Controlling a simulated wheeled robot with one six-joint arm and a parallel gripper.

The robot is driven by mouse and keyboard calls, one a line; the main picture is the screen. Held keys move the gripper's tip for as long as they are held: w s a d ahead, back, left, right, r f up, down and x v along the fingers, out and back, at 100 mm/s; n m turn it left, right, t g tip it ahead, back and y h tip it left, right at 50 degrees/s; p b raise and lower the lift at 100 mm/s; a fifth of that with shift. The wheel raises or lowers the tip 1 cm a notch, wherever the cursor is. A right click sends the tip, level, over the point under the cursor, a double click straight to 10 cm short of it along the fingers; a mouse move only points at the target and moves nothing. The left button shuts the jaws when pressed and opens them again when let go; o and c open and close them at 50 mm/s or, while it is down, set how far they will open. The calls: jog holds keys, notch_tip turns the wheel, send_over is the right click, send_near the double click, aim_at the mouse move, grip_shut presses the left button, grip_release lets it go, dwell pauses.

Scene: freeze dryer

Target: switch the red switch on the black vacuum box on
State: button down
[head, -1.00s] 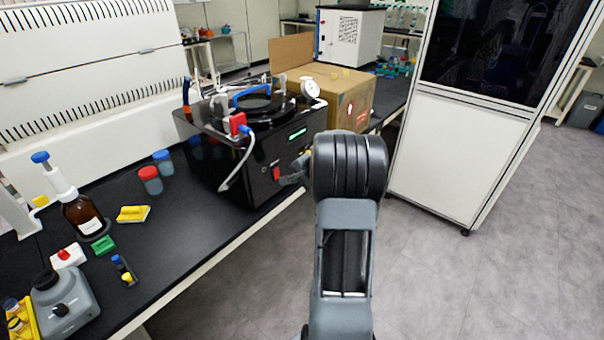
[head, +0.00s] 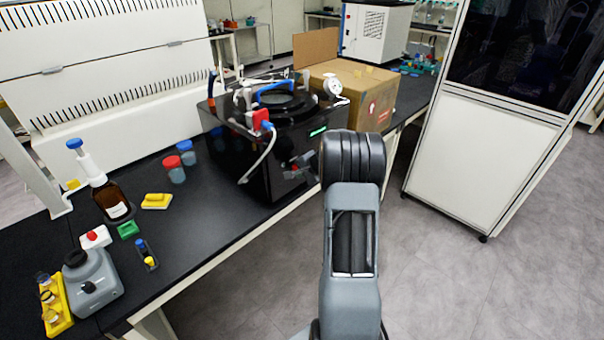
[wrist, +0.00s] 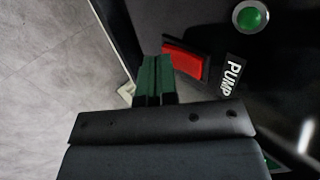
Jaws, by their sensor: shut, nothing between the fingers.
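The black vacuum box (head: 232,150) stands on the bench in the head view. Its front face carries the red switch (wrist: 185,60), a red rocker beside a white "PUMP" label (wrist: 232,72) and a round green button (wrist: 250,17). My gripper (wrist: 155,60) is shut and empty. In the wrist view its fingertips lie just left of the red switch, close to it; I cannot tell whether they touch. In the head view my gripper (head: 300,163) is at the box's front face and partly covers the switch, and my arm hides the box's right part. The switch's on or off position is unclear.
A cardboard box (head: 370,100) stands behind the vacuum box. A white hose (head: 262,160) hangs down its front. Red-capped and blue-capped jars (head: 175,170), a brown bottle (head: 114,203) and small items stand to the left.

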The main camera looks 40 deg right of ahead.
jog(key=shift+w+b, duration=0.2)
jog(key=shift+b, duration=0.85)
jog(key=shift+r, duration=0.1)
jog(key=shift+r+t+p, duration=0.3)
jog(key=shift+r+p, duration=0.15)
jog(key=shift+r, duration=0.25)
jog(key=shift+s, duration=0.1)
